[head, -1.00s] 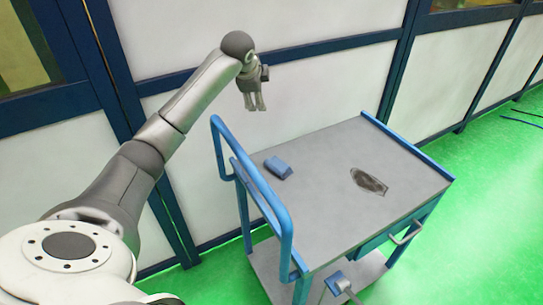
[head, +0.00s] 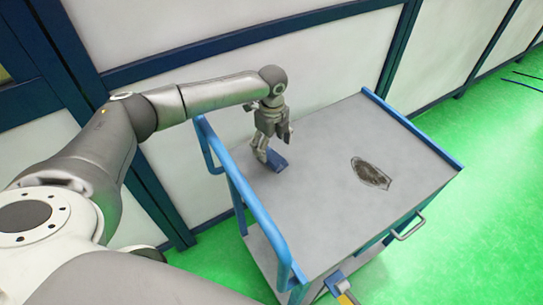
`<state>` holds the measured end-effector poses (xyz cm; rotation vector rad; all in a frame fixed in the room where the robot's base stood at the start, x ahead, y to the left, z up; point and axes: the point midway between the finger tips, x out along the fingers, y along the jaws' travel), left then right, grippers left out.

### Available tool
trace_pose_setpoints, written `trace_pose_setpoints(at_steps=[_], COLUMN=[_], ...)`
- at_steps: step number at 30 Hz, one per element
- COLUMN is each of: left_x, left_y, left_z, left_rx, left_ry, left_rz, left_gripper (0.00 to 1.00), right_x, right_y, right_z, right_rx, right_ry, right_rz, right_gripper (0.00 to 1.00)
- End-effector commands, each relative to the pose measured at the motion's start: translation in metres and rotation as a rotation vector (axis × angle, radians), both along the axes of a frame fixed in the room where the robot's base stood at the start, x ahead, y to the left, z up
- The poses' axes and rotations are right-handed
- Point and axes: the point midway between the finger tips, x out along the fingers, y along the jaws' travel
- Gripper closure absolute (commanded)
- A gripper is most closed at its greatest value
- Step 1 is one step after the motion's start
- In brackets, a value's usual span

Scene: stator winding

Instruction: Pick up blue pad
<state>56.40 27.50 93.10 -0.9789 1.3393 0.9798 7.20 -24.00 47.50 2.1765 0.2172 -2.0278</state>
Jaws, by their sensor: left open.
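The blue pad (head: 277,161) lies on the grey top of the cart (head: 335,205), near its back left corner beside the blue handle rail. My left gripper (head: 262,155) points down at the pad's left side, with its fingers open. The fingers hide part of the pad, and I cannot tell whether they touch it. My right gripper is not in view.
The blue handle rail (head: 255,211) rises along the cart's left side, close to my left arm. A dark oval patch (head: 371,173) lies right of centre on the cart top. The rest of the top is clear. A white panelled wall (head: 330,60) stands behind.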

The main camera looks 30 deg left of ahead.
Motion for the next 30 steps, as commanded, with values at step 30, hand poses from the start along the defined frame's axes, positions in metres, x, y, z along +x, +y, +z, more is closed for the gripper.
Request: trace_pose_setpoints(at_steps=[30], left_x=[0.003], left_y=[0.0], left_z=[-0.059], left_rx=[0.001], left_ry=[-0.001], left_rz=[0.002], left_gripper=[0.52], right_x=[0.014], right_y=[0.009], right_z=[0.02], right_rx=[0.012], right_ry=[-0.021], right_rz=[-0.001], right_gripper=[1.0])
